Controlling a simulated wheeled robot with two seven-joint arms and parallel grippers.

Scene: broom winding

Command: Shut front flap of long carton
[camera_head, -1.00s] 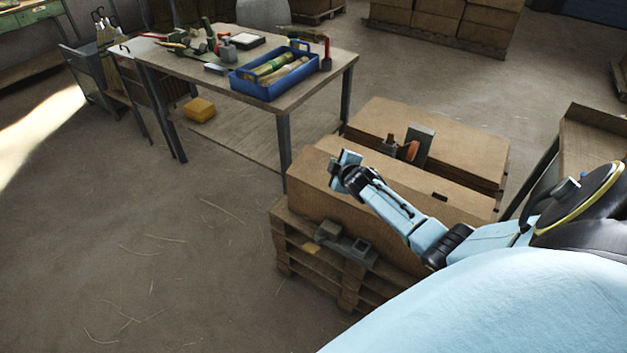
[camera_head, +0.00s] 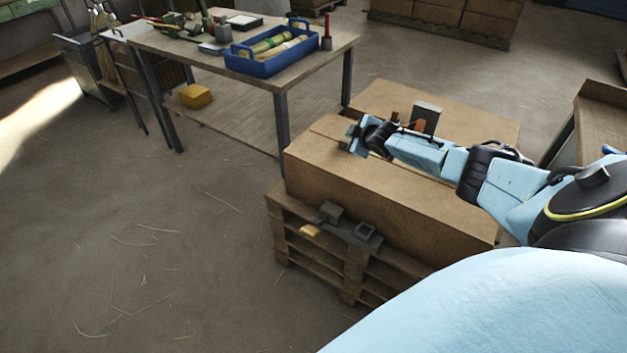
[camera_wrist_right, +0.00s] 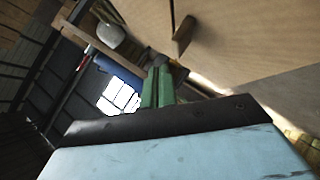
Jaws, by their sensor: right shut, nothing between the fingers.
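The long carton (camera_head: 390,206) lies on a wooden pallet, its long side facing me. A broad brown panel, seemingly its front flap (camera_head: 350,163), lies along the near side of its top; I cannot tell if it is fully flat. My right gripper (camera_head: 354,138) is shut and empty, near the left end of the carton's top and behind the front panel. My arm hides part of the top. In the right wrist view the green fingertips (camera_wrist_right: 158,80) are together, with cardboard (camera_wrist_right: 225,45) beyond and to the right. My left gripper is not in view.
A tool with grey blocks (camera_head: 347,232) sits on the pallet (camera_head: 315,262) in front of the carton. A grey block (camera_head: 427,117) stands on the carton behind my arm. A table (camera_head: 345,45) with a blue tray (camera_head: 262,68) is at the back left. Floor at left is open.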

